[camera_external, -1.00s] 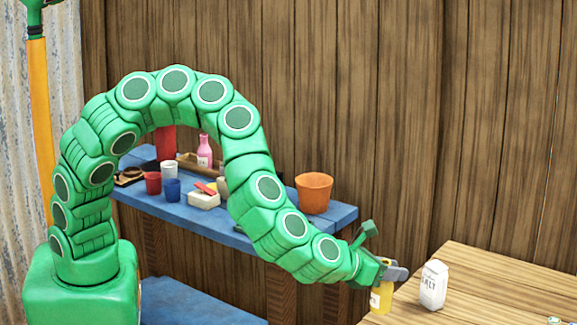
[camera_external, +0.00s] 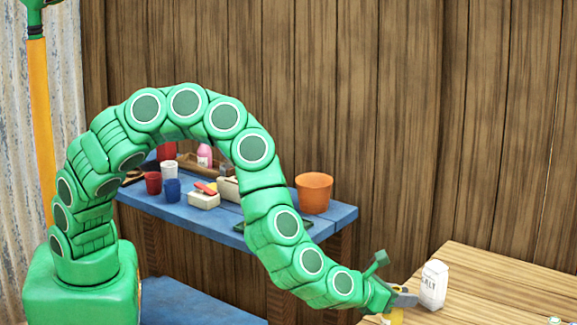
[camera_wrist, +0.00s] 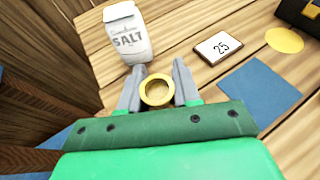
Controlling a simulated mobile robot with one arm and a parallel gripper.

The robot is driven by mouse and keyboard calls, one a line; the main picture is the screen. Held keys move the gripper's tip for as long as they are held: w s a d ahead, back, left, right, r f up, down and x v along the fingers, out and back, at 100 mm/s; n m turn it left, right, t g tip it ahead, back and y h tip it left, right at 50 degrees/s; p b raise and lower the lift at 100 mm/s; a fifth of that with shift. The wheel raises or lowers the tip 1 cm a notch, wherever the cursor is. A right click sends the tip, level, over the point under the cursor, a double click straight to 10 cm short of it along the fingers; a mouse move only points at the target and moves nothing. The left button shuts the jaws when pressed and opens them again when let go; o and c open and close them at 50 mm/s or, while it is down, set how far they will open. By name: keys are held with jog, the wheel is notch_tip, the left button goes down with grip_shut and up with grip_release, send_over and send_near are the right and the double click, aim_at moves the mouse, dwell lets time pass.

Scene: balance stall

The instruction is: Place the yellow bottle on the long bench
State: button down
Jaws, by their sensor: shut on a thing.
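The yellow bottle (camera_external: 397,315) is held upright in my gripper (camera_external: 403,299). In the wrist view, its round yellow top (camera_wrist: 157,101) shows between the two grey fingers of my gripper (camera_wrist: 157,88), which are shut on it. The long bench appears to be the plank-topped wooden one at the right (camera_external: 490,290); it fills much of the wrist view (camera_wrist: 180,25). The bottle is over the bench's near left part. Its base is hidden, so I cannot tell whether it touches the planks.
A white salt carton (camera_external: 433,284) stands just beyond the bottle, close to my fingers. The wrist view shows a card marked 25 (camera_wrist: 219,47), a blue mat (camera_wrist: 262,92) and a yellow disc (camera_wrist: 285,40). A blue bench (camera_external: 230,228) with pots and cups stands behind my arm.

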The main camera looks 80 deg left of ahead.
jog(key=shift+f, duration=0.2)
jog(key=c, duration=0.8)
grip_release()
jog(key=shift+r, duration=0.1)
jog(key=shift+s+r, duration=0.1)
jog(key=shift+r, duration=0.05)
jog(key=v, duration=1.1)
jog(key=shift+s, duration=0.4)
jog(key=shift+d+r, duration=0.1)
